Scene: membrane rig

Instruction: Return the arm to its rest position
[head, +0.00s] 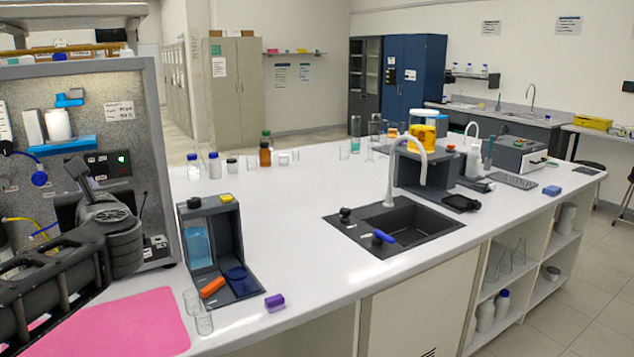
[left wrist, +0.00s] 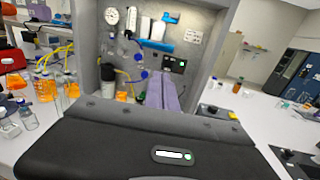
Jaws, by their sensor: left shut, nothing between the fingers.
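My left arm comes in from the left in the head view, above the pink mat (head: 130,325). My left gripper (head: 76,166) is raised in front of the grey membrane rig panel (head: 145,110), with its fingers pointing up and away. In the left wrist view the fingers (left wrist: 163,88) are closed together with nothing between them, in front of the panel (left wrist: 205,65). I cannot tell whether they touch the panel. My right gripper is in neither view.
A dark stand (head: 236,235) with a blue-liquid vessel is right of my arm. Clear beakers (head: 204,322) and a purple piece (head: 274,302) are near the front edge. A sink (head: 395,222) lies further right. Flasks of orange liquid (left wrist: 45,88) stand left of the panel. The middle counter is clear.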

